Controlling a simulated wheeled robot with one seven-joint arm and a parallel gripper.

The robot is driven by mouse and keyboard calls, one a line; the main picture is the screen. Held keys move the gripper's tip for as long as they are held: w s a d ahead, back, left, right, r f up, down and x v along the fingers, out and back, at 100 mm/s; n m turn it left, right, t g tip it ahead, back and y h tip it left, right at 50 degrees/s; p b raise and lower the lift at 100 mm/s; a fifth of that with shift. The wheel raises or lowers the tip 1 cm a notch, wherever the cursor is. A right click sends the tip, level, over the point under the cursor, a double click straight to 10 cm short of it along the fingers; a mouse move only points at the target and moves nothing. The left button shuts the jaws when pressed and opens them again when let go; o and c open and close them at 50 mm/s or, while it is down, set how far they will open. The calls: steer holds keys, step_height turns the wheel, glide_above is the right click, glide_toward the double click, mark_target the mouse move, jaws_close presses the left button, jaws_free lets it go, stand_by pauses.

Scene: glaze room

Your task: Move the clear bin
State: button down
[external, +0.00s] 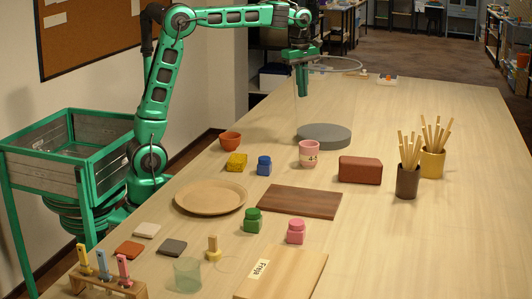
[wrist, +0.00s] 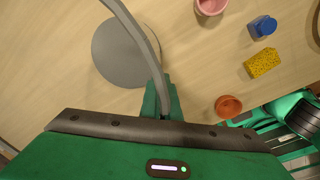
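The clear bin (external: 328,95) is see-through and hard to make out in the external view; its pale rim and faint side walls show at the far part of the table. In the wrist view its curved grey rim (wrist: 139,35) runs down to my fingers. My gripper (external: 302,93) points down and is shut on the rim, with the fingers also visible in the wrist view (wrist: 160,98). The bin appears upright above a grey round slab (external: 324,142). I cannot tell whether its bottom touches anything.
Near the slab are a terracotta bowl (external: 230,140), yellow sponge (external: 237,162), blue jar (external: 264,166), pink cup (external: 309,154) and red-brown block (external: 360,170). Two brush pots (external: 407,182) stand right. A small coloured item (external: 387,79) lies behind. The far right table is clear.

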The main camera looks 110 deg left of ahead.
steer(key=c, duration=2.4)
jaws_free()
steer(key=shift+c, duration=0.2)
steer(key=o, duration=0.5)
steer(key=shift+r, duration=0.1)
steer(key=r, duration=1)
steer(key=shift+s+d+r, duration=0.1)
steer(key=shift+s+d, duration=0.05)
steer(key=shift+d, duration=0.2)
steer(key=shift+r, duration=0.2)
steer(key=shift+s, duration=0.1)
